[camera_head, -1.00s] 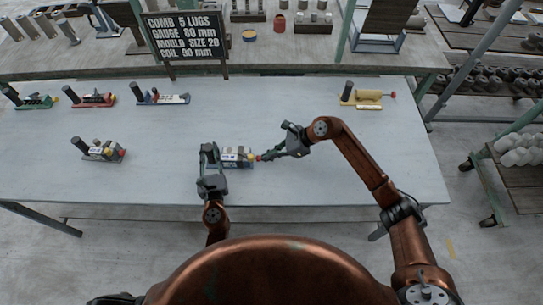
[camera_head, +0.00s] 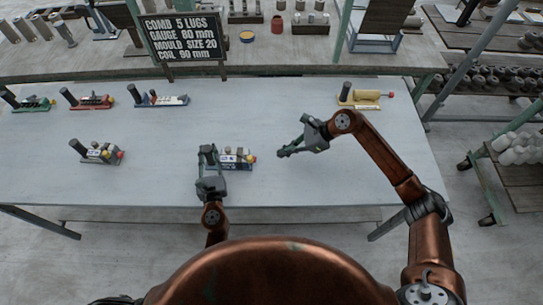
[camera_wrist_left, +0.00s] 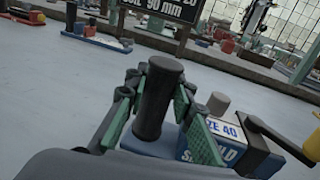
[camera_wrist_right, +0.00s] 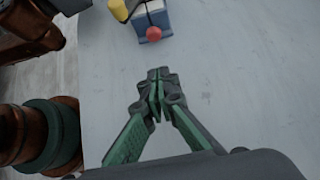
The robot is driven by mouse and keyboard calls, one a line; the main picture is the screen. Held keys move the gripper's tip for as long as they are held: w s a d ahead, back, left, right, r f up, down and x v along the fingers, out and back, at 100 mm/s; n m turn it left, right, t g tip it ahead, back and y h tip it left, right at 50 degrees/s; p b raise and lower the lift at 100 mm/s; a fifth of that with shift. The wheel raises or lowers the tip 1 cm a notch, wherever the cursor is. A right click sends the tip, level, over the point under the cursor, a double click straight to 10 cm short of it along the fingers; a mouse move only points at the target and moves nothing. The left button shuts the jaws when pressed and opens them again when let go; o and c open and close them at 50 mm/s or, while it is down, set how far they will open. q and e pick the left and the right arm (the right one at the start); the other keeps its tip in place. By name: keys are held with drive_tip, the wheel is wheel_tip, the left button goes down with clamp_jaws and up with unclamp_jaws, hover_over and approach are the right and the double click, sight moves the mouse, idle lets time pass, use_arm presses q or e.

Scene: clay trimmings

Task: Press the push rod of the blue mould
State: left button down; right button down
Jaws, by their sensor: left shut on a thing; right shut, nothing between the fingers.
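The blue mould (camera_head: 236,165) lies on the table in front of me; its label reads "SIZE 40" in the left wrist view (camera_wrist_left: 228,146). My left gripper (camera_head: 208,150) is shut around its upright black handle (camera_wrist_left: 158,100) at the left end. A red knob (camera_wrist_right: 154,33) shows at the mould's right end in the right wrist view, beside a yellow part (camera_wrist_right: 119,8). The rod behind the knob is hardly visible. My right gripper (camera_head: 281,154) is shut and empty, to the right of the knob and apart from it.
Another mould (camera_head: 102,153) stands at the left. Green (camera_head: 32,105), red (camera_head: 92,102) and blue-based (camera_head: 162,100) moulds line the back left; a yellow one (camera_head: 366,98) is back right. A sign (camera_head: 183,38) reads mould size 20.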

drive_tip(key=shift+v, duration=2.3)
use_arm(q)
drive_tip(key=c, duration=1.6)
unclamp_jaws()
